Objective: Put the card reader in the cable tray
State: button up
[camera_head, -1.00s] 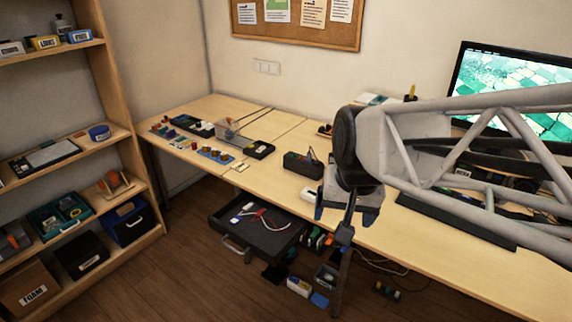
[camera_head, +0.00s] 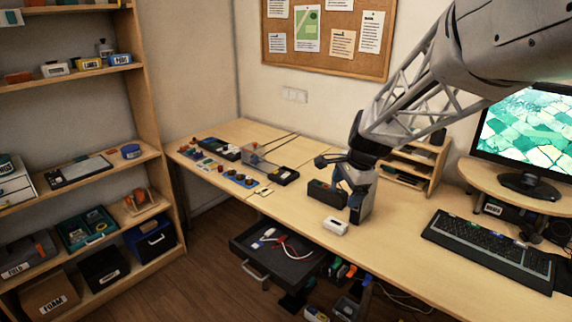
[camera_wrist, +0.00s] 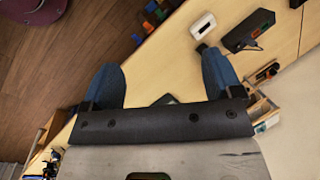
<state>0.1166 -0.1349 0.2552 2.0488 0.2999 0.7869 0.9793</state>
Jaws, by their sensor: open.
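My gripper (camera_head: 350,188) is over the desk, in front of a black box. Its blue fingers are spread with nothing between them in the wrist view (camera_wrist: 162,76). A small white device (camera_head: 335,226) with a dark patch lies on the desk near the front edge; it also shows in the wrist view (camera_wrist: 203,26), beyond the right finger. The black box (camera_head: 320,193) is partly hidden by my gripper; the wrist view shows it with orange and green details (camera_wrist: 248,30). I cannot tell which is the card reader. An open dark drawer (camera_head: 283,272) under the desk holds cables; I cannot tell whether it is the cable tray.
A keyboard (camera_head: 488,249) and monitor (camera_head: 530,130) stand at the right. A wooden organiser (camera_head: 412,165) is behind my gripper. A loaded shelf (camera_head: 75,180) stands at far left.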

jog(key=w+d+f+m, duration=0.2)
jog(key=w+f+m, duration=0.2)
jog(key=w+f, duration=0.2)
jog(key=w+d+f+m, duration=0.3)
jog(key=w+f, duration=0.3)
jog(key=w, duration=0.3)
jog(key=w+d+f+m+y, duration=0.1)
jog(key=w+d+f+m, duration=0.2)
jog(key=w+f+m, duration=0.2)
jog(key=w+f, duration=0.1)
jog(key=w, duration=0.2)
jog(key=shift+t, duration=0.3)
jog(key=shift+d, duration=0.1)
send_over(337, 221)
jog(key=s+d, duration=0.1)
jog(key=s, duration=0.2)
notch_tip(337, 221, down, 9)
jog(key=shift+w+d+f, duration=0.1)
jog(key=shift+w+f, duration=0.2)
jog(key=shift+f, duration=0.3)
jog(key=shift+a+f, duration=0.1)
jog(key=shift+a, duration=0.1)
jog(key=shift+x, duration=2.4)
